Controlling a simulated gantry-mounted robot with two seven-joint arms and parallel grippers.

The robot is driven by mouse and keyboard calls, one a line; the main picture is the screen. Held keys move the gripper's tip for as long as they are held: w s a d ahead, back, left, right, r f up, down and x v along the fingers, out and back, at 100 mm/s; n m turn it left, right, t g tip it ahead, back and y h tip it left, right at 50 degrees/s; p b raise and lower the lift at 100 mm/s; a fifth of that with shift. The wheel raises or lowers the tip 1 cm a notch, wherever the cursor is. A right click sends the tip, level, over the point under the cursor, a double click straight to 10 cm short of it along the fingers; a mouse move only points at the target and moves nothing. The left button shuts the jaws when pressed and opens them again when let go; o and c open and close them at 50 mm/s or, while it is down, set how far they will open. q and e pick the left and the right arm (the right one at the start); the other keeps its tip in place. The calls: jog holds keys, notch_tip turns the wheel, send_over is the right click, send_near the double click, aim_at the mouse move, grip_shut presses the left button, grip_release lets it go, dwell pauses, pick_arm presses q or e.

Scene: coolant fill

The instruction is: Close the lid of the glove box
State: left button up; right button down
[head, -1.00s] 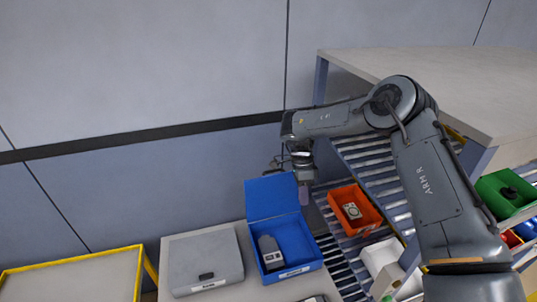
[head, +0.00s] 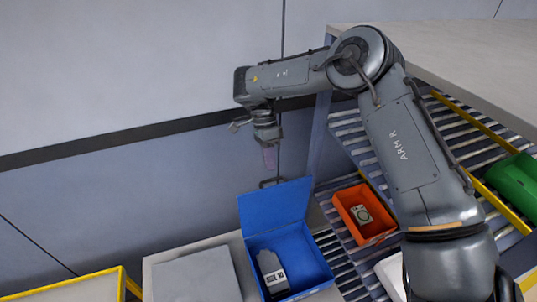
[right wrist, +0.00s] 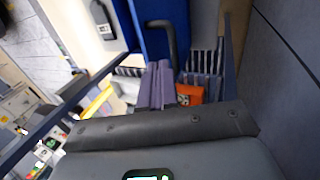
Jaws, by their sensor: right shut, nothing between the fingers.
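The blue box (head: 312,262) stands on the light table with its lid (head: 275,207) open and upright at the back. A dark handle (head: 268,183) shows by the lid's top edge; a dark bent handle (right wrist: 168,40) also shows in the right wrist view. A grey bottle-like item with a white label (head: 271,270) lies inside the box. My right gripper (head: 269,157) points down, above and apart from the lid's top edge in the head view. Its purple fingers (right wrist: 155,85) are shut and empty. My left gripper is not in view.
A closed grey case (head: 195,275) sits left of the blue box. An orange bin (head: 362,214) stands on the roller racks at right, with a green bin (head: 518,185) farther right. The wall is behind. A yellow-edged surface (head: 75,290) is at lower left.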

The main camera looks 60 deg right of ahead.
jog(key=shift+x, duration=2.95)
